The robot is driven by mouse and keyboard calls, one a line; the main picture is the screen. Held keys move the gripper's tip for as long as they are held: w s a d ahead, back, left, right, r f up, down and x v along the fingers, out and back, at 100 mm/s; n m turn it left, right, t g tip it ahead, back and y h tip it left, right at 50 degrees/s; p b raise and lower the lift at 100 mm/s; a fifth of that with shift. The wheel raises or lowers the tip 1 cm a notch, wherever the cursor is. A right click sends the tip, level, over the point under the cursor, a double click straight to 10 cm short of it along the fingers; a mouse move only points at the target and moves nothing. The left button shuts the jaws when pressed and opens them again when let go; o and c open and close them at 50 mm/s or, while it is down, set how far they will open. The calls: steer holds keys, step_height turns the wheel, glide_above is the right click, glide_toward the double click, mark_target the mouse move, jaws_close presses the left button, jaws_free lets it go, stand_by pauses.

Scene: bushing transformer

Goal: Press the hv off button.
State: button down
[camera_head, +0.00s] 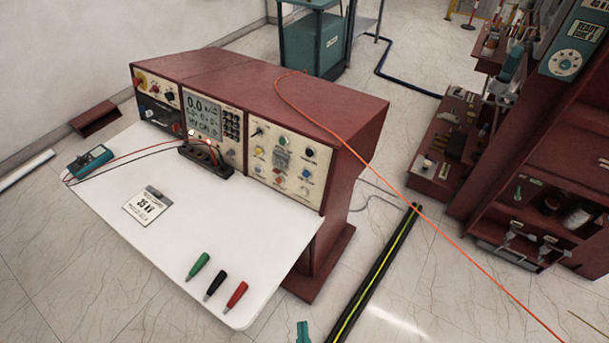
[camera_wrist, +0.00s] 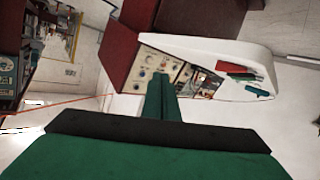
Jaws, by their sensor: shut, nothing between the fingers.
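The control console (camera_head: 255,80) is a dark red cabinet with cream front panels behind a white worktop. Its right panel (camera_head: 287,160) carries several small coloured knobs and buttons; their labels are too small to read, so I cannot tell which is the hv off button. The middle display (camera_head: 203,115) reads 0.0 with a line that looks like "HV ON". In the wrist view the console panel (camera_wrist: 152,68) lies beyond the fingers. My gripper (camera_wrist: 160,82) is green, shut and empty, apart from the panel. In the head view only a teal tip of my gripper (camera_head: 303,333) shows at the bottom edge.
The white worktop (camera_head: 110,210) holds green, black and red plugs (camera_head: 215,285), a 35 kV card (camera_head: 148,207) and a teal meter (camera_head: 90,161). An orange cable (camera_head: 400,190) runs from the console top across the floor. A red shelf unit (camera_head: 555,150) stands right.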

mark_target(306, 174)
steer(key=w+n, duration=0.4)
steer(key=w, duration=1.5)
steer(key=w+a+r+n+y, duration=0.1)
steer(key=w+r+n, duration=0.1)
steer(key=w+r, duration=0.2)
steer(key=w+a+r+n+y, duration=0.2)
steer(key=w+r, duration=0.2)
steer(key=w, duration=0.7)
steer(key=shift+a+r, duration=0.15)
steer(key=shift+r, duration=0.15)
steer(key=shift+w, duration=0.1)
steer(key=w+d+f, duration=0.2)
steer(key=w+d, duration=0.3)
steer(key=w, duration=0.1)
steer(key=shift+w, duration=0.4)
steer(key=shift+d, duration=0.15)
steer(key=shift+w+d+f, duration=0.15)
steer(key=shift+w+d, duration=0.05)
steer(key=shift+w, duration=0.2)
